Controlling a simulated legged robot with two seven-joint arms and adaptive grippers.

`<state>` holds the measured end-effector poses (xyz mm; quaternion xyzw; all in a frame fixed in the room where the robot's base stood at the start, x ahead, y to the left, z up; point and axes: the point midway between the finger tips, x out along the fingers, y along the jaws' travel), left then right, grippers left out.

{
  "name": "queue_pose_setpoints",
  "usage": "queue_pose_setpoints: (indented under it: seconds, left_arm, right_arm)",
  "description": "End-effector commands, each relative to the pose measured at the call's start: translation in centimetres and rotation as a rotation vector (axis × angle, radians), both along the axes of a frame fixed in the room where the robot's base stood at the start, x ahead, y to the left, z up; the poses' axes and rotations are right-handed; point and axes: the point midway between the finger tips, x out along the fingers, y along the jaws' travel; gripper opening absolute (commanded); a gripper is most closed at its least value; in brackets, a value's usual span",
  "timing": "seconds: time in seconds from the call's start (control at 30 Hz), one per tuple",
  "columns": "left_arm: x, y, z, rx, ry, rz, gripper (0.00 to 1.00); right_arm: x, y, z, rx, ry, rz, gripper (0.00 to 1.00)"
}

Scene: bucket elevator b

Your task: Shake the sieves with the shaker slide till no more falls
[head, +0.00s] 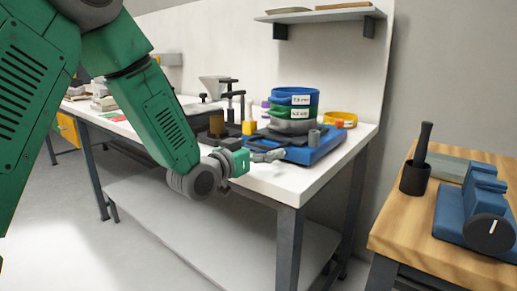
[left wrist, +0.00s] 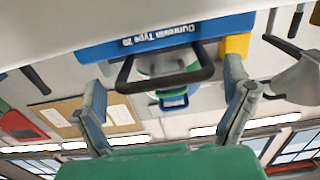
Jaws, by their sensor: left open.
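The sieve shaker has a blue base (head: 310,147) on the white bench and carries a stack of sieves (head: 291,105) with blue, green and grey bands and size labels. In the left wrist view its blue front (left wrist: 170,35) carries white lettering that appears upside down. A dark loop handle (left wrist: 166,78), likely that of the shaker slide, sticks out from it. My left gripper (head: 268,156) is open at the front edge of the bench, before the shaker. In the wrist view its fingers (left wrist: 165,88) stand on either side of the handle, apart from it. My right gripper is out of view.
A wooden table (head: 400,236) at right holds a black mortar (head: 414,178) and a blue device (head: 477,210). The floor before the bench is clear.

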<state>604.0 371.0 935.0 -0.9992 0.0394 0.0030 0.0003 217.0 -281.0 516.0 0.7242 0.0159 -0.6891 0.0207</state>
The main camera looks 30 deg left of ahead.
Motion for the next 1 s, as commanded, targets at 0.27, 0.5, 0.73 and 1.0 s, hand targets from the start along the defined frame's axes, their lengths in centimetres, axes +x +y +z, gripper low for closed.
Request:
queue_pose_setpoints:
  seconds: [0.27, 0.5, 0.73, 1.0]
  left_arm:
    - [-0.1, 0.2, 0.1, -0.001, -0.003, 0.001, 0.95]
    - [-3.4, 0.4, 0.1, -0.003, -0.002, 0.001, 0.95]
    - [-8.3, 0.7, 0.1, -0.002, -0.002, 0.001, 0.95]
    - [-11.6, 0.9, 0.0, -0.001, -0.002, 0.001, 0.95]
  right_arm:
    - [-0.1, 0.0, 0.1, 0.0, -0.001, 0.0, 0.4]
    - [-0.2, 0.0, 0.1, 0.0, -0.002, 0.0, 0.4]
    - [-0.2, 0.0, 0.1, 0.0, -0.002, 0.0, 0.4]
    - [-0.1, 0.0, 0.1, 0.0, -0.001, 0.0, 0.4]
